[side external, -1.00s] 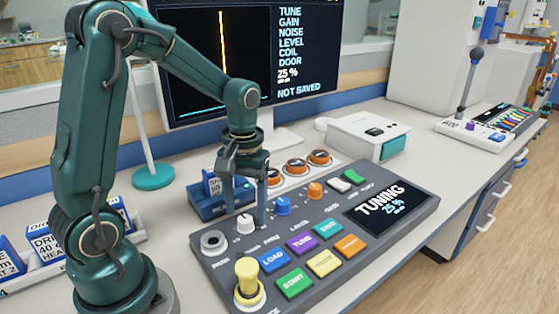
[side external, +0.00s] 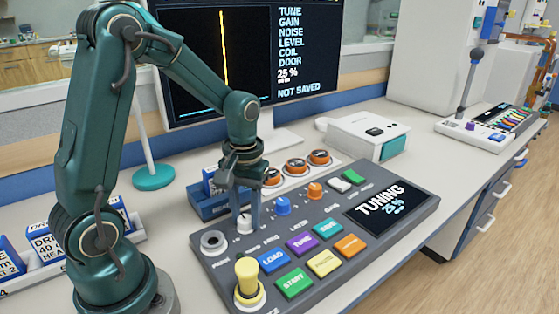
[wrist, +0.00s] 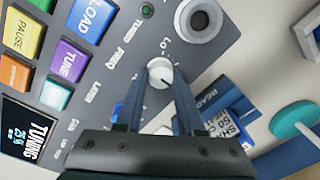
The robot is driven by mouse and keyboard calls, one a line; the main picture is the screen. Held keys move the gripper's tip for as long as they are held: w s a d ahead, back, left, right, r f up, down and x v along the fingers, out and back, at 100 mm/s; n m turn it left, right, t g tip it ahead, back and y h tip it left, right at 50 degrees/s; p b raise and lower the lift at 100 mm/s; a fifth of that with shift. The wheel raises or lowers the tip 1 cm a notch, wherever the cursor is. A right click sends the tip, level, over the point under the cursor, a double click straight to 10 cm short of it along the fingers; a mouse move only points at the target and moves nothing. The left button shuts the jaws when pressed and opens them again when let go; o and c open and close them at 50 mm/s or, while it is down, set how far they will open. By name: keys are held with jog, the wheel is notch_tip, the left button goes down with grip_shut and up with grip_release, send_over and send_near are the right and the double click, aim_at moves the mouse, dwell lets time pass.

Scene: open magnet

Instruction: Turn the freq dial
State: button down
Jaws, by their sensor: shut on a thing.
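The freq dial is a small white knob (side external: 244,224) at the back left of the grey control panel (side external: 408,211). In the wrist view the white freq dial (wrist: 160,72) sits beside the printed FREQ and LO labels, with a dark pointer mark on it. My gripper (side external: 246,216) points down over it, and its two fingers (wrist: 164,78) are shut on the dial's opposite sides. The panel's screen (side external: 392,206) reads TUNING 25 %. The monitor (side external: 230,60) also shows 25 %, NOT SAVED and a yellow vertical peak.
A yellow knob (side external: 247,280), a ringed round socket (side external: 213,242), a blue knob (side external: 283,205) and several coloured buttons crowd the panel around the dial. A blue holder (side external: 207,206) stands close behind my gripper. A white box (side external: 368,137) is at the back right.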

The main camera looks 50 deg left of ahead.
aim_at(247, 220)
jog(key=m, duration=1)
jog(key=shift+d+m, duration=0.1)
jog(key=shift+m, duration=0.2)
dwell(0.4)
jog(key=c, duration=0.5)
grip_release()
jog(key=shift+r, duration=0.15)
jog(key=shift+d+r, duration=0.1)
jog(key=shift+r, duration=2.35)
